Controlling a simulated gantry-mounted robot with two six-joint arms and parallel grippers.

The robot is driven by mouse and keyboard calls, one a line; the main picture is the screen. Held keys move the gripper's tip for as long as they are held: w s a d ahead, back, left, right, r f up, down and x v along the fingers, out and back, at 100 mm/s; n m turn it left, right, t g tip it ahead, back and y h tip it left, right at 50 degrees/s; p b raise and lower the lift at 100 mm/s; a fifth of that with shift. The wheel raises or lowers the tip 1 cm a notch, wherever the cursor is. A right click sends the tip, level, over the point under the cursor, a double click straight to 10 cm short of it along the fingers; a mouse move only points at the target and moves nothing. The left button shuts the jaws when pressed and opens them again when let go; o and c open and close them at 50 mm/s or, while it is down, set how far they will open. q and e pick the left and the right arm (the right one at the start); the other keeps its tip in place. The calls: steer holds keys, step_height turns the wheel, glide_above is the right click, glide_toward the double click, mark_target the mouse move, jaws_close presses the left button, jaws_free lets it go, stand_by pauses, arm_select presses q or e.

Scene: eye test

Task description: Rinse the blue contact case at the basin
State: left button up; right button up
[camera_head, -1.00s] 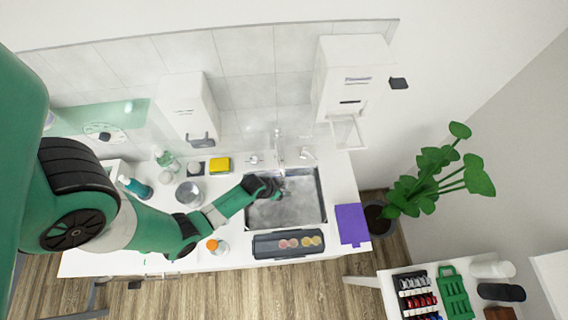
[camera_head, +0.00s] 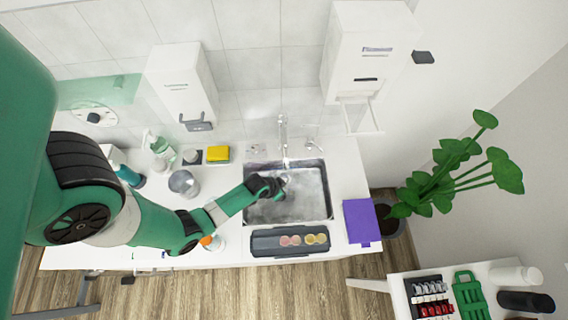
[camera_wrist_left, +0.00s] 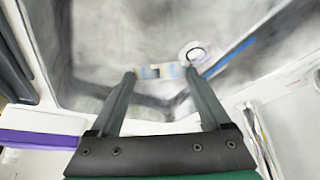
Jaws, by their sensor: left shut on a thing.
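The steel basin (camera_head: 306,207) is set in the white counter, below a tap (camera_head: 283,135). My left gripper (camera_head: 284,184) reaches into the basin from the left, below the tap. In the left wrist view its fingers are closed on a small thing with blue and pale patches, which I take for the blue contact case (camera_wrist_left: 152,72). I cannot tell whether water is running. My right gripper is not in view.
A dark tray (camera_head: 262,243) with pink and yellow round pieces lies at the basin's front. A yellow sponge (camera_head: 218,153), metal cup (camera_head: 183,183) and soap bottle (camera_head: 161,149) stand left. White dispensers hang behind.

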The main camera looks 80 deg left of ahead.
arm_select(q)
steer(key=shift+f+b, duration=2.25)
steer(key=shift+f, duration=0.45)
step_height(320, 180, up, 14)
steer(key=p, duration=1.3)
steer(key=shift+f, duration=0.25)
steer(key=shift+r+p, duration=0.1)
steer(key=shift+p, duration=0.25)
stand_by(0.8)
step_height(320, 180, up, 4)
steer(key=p, duration=0.3)
steer(key=shift+p, duration=0.4)
steer(key=shift+s+a, duration=0.1)
